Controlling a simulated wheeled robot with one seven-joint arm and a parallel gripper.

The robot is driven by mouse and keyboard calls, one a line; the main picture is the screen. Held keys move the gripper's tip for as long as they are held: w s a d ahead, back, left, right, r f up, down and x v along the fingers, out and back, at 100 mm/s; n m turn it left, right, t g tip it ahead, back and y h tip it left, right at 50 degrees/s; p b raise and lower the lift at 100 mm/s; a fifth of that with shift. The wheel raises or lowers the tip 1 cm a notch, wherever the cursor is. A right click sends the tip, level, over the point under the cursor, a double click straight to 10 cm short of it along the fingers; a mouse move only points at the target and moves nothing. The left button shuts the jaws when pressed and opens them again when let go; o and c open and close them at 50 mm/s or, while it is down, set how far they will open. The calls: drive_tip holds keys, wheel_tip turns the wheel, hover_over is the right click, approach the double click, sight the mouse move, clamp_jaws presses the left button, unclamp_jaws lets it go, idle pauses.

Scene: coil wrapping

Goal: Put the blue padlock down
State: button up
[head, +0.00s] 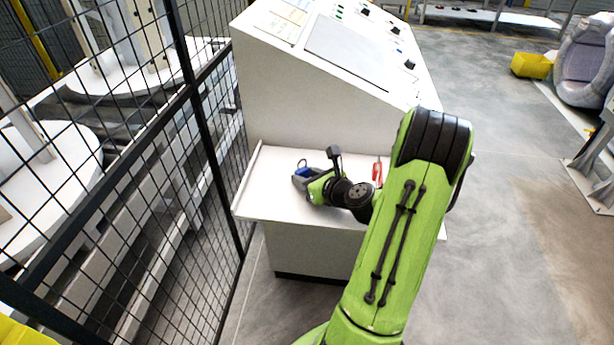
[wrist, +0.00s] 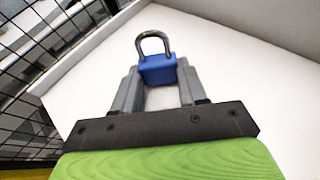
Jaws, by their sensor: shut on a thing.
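The blue padlock (wrist: 158,70) with its metal shackle shows in the wrist view between the fingertips of my gripper (wrist: 158,80). My gripper is shut on its blue body, and the shackle points away from the gripper. In the head view the padlock (head: 302,171) is small, at the left end of my gripper (head: 300,180), over the white shelf (head: 265,195) of the console. I cannot tell whether the padlock touches the shelf.
A red object (head: 377,170) stands on the shelf to the right of my gripper, partly behind my arm. The white sloping console (head: 290,90) rises behind the shelf. A black mesh fence (head: 205,130) runs close along the left. The shelf's front left part is clear.

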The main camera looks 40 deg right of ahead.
drive_tip(key=shift+f, duration=0.25)
drive_tip(key=o, duration=1.3)
drive_tip(key=shift+c, duration=0.2)
drive_tip(key=shift+r, duration=0.15)
